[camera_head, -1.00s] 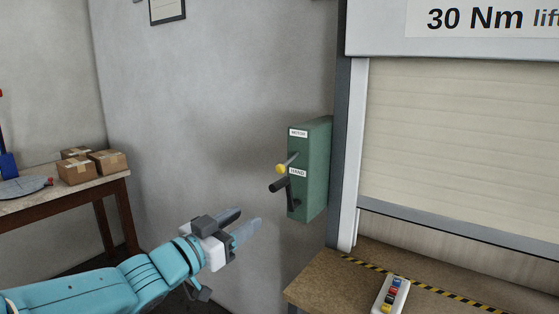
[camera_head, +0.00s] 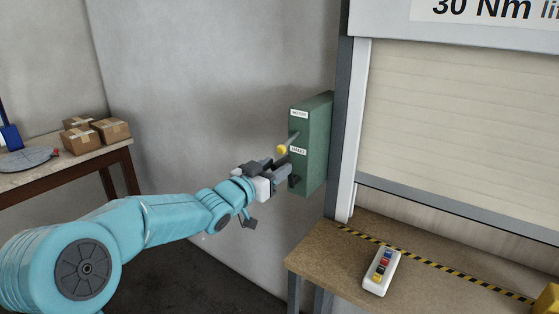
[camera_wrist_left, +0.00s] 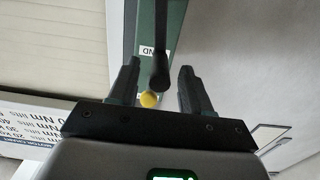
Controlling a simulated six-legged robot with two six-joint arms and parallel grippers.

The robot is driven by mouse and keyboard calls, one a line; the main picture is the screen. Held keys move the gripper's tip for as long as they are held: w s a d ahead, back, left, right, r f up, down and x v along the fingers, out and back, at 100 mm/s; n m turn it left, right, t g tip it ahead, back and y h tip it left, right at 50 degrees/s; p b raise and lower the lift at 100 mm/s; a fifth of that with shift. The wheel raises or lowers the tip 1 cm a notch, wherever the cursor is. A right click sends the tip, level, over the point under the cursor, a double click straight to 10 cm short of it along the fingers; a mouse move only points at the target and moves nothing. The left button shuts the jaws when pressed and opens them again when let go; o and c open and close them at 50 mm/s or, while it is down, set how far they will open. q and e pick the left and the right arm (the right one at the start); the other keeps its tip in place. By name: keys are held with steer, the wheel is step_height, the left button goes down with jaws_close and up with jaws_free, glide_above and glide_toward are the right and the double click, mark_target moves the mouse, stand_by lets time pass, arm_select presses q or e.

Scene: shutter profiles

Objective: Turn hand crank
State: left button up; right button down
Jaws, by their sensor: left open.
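The green gearbox (camera_head: 314,145) is fixed to the wall beside the shutter frame, with a MOTOR label above a HAND label. A lever with a yellow knob (camera_head: 282,149) sticks out of its front. The dark hand crank (camera_wrist_left: 160,70) shows in the left wrist view, its grip between the two fingers and pointing toward the camera. The yellow knob also shows there (camera_wrist_left: 149,99), just below the grip's end. My left gripper (camera_head: 280,170) is open at the crank, with a gap on both sides of the grip. In the head view the gripper hides most of the crank. My right gripper is not in view.
The roller shutter (camera_head: 460,130) is right of the gearbox. Below it a workbench (camera_head: 330,250) holds a white button box (camera_head: 381,271) behind which runs a striped edge. A table with cardboard boxes (camera_head: 95,133) stands at the left.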

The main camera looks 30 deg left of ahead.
arm_select(q)
steer(key=shift+w, duration=1.2)
steer(key=shift+d, duration=0.1)
jaws_close()
